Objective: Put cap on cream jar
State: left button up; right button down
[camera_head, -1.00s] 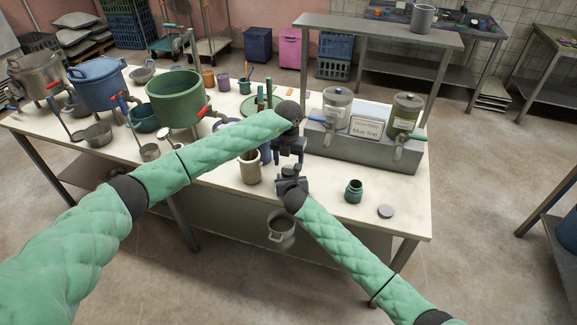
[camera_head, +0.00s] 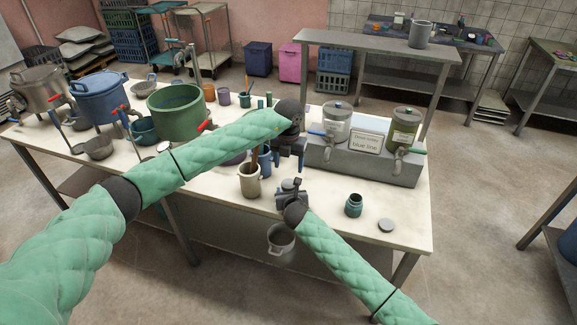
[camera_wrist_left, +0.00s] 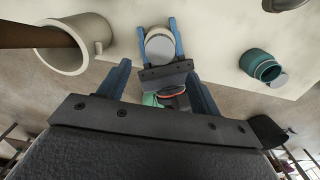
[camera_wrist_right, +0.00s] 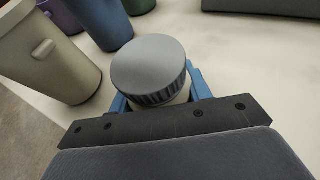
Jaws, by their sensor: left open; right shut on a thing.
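My right gripper (camera_head: 292,192) is shut on a pale cream jar (camera_wrist_right: 178,98) low over the table's front edge. A grey cap with a ridged rim (camera_wrist_right: 148,68) sits on top of the jar, covering its mouth; I cannot tell if it is fully seated. The capped jar also shows in the left wrist view (camera_wrist_left: 160,47), between the right gripper's blue fingers. My left gripper (camera_head: 288,160) is open and empty, just behind and above the right one; its blue fingers (camera_wrist_left: 160,88) stand apart.
A teal jar (camera_head: 354,206) stands open on the table (camera_head: 325,222), with a loose grey cap (camera_head: 386,226) to its right. A beige jug (camera_head: 250,182) is close left of my right gripper. The dispenser block (camera_head: 365,165) stands behind. The front right table top is mostly clear.

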aim_at(288, 183)
pick_arm(q)
jog(key=shift+f, duration=0.15)
jog(key=shift+f, duration=3.85)
jog(key=c, duration=1)
jog(key=o, duration=1.1)
jog(key=shift+r, duration=2.25)
